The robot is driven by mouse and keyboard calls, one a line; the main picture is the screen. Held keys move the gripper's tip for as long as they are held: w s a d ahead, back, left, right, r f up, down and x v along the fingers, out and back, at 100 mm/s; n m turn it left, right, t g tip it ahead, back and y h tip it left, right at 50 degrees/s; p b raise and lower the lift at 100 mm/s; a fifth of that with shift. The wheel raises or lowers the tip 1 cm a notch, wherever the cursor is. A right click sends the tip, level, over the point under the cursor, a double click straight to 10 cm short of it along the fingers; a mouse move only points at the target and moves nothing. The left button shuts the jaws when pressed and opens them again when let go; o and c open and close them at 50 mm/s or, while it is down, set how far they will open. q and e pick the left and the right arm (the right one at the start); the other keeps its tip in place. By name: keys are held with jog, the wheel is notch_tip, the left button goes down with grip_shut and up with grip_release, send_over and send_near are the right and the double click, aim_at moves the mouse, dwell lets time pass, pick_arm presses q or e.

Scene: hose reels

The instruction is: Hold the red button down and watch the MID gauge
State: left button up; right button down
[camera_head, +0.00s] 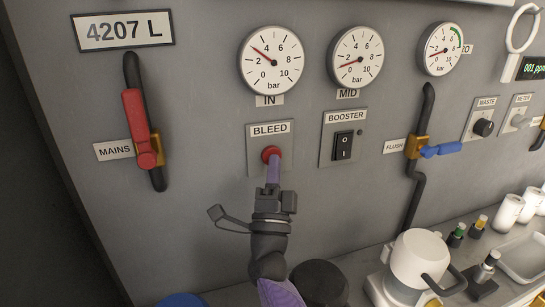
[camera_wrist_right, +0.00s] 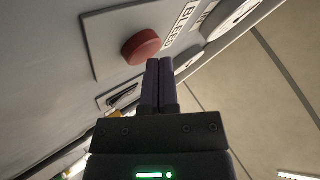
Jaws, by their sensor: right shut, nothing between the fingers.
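The red button (camera_head: 267,153) sits on the BLEED plate (camera_head: 255,131). My right gripper (camera_head: 274,158) is shut with nothing between its fingers, its tips at the button's lower right in the head view. In the right wrist view the fingertips (camera_wrist_right: 160,66) are beside the red button (camera_wrist_right: 141,47); I cannot tell whether they touch it or whether it is pressed in. The MID gauge (camera_head: 356,58) is in clear view, its red needle pointing left and slightly down, between 0 and 2 bar. My left gripper is not in view.
The IN gauge (camera_head: 271,61) needle stands between 2 and 4. Right of the button is the BOOSTER rocker switch (camera_head: 343,146). A red MAINS lever (camera_head: 137,121) is at left, a blue FLUSH lever (camera_head: 441,150) at right. A white pot (camera_head: 418,258) stands on the counter below.

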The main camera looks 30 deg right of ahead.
jog(key=shift+w+d, duration=0.1)
jog(key=shift+w, duration=0.35)
dwell(0.5)
dwell(2.2)
jog(key=shift+s+a+p, duration=0.25)
jog(key=shift+s+p, duration=0.05)
jog(key=shift+s, duration=0.6)
jog(key=s+p, duration=0.1)
jog(key=s, duration=0.1)
jog(key=s+a+p, duration=0.1)
jog(key=s, duration=0.2)
dwell(0.4)
